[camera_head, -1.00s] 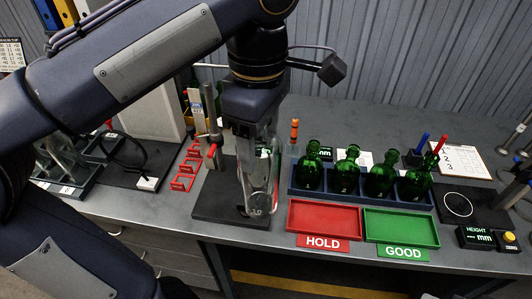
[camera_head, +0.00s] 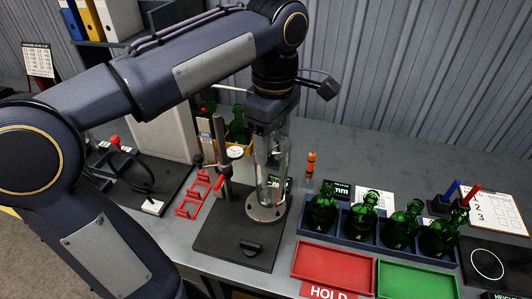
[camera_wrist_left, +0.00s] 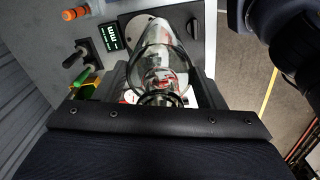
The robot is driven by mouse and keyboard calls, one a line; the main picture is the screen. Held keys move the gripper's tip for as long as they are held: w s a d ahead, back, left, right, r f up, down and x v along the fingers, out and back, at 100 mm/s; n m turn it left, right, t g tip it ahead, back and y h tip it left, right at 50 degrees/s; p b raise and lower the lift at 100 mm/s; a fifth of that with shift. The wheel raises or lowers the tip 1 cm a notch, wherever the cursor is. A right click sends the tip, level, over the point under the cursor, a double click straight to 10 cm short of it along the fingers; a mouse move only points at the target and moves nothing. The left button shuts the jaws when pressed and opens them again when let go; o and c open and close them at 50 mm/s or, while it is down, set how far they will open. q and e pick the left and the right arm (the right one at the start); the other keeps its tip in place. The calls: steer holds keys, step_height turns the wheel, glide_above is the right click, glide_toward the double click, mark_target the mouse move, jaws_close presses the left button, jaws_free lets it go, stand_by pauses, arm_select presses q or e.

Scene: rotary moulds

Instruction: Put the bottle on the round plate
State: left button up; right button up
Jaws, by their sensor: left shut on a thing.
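A clear glass bottle (camera_head: 270,160) hangs upright below my left gripper (camera_head: 271,112) in the head view. The gripper is shut on its neck. The round grey plate (camera_head: 267,214) sits on a dark base, directly under the bottle. The bottle's foot overlaps the plate; I cannot tell whether it touches or hovers just above. In the left wrist view, the bottle (camera_wrist_left: 163,58) points away from the gripper, with the plate (camera_wrist_left: 127,24) showing behind it. The right gripper is not in view.
A dial gauge (camera_head: 235,152) on a post stands close left of the bottle. A black knob (camera_head: 250,247) is at the base's front. A blue rack (camera_head: 341,216) with several green bottles is at right, behind a red tray (camera_head: 333,264) and a green tray (camera_head: 418,280).

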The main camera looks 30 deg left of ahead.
arm_select(q)
steer(key=w+a+f, duration=0.3)
steer(key=f, duration=0.6)
steer(key=shift+w+a, duration=0.3)
steer(key=shift+w, duration=0.05)
steer(key=shift+f, duration=0.1)
steer(key=shift+f, duration=0.15)
steer(key=o, duration=1.8)
